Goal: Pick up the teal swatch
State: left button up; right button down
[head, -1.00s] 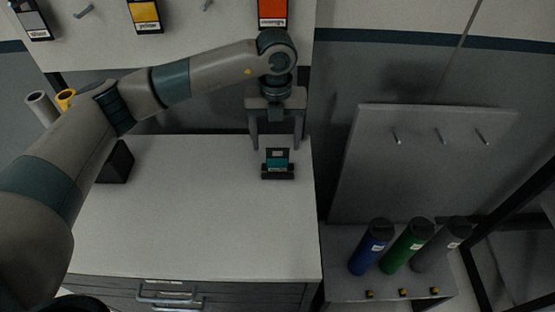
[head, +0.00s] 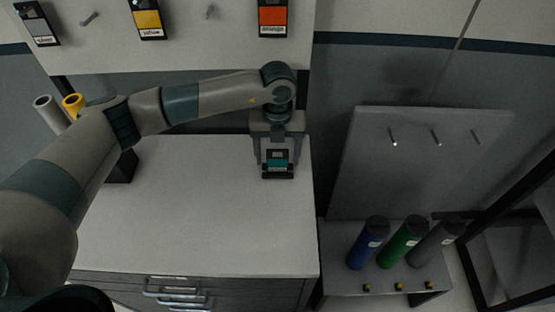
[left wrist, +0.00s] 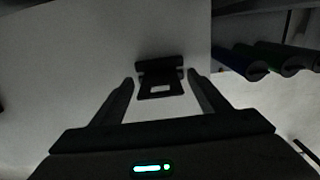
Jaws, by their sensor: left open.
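The teal swatch (head: 277,163) stands in a small black holder (head: 278,175) near the right side of the white cabinet top. It is a dark card with a teal patch. My left gripper (head: 278,155) is open and comes down over it, one finger on either side. In the left wrist view the swatch (left wrist: 160,89) shows its dark edge with a small pale label, between the open fingers (left wrist: 160,80) with gaps on both sides. My right gripper is not in view.
The white cabinet top (head: 190,215) is mostly clear, with a dark block (head: 122,167) at left. Yellow (head: 148,20) and orange (head: 272,18) swatches hang on the board behind. Blue (head: 368,243), green (head: 402,242) and grey (head: 436,243) rolls stand on a lower right stand.

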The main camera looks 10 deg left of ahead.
pick_arm(q)
jog(key=c, duration=1.1)
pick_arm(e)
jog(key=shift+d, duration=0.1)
pick_arm(q)
jog(key=shift+r, duration=0.1)
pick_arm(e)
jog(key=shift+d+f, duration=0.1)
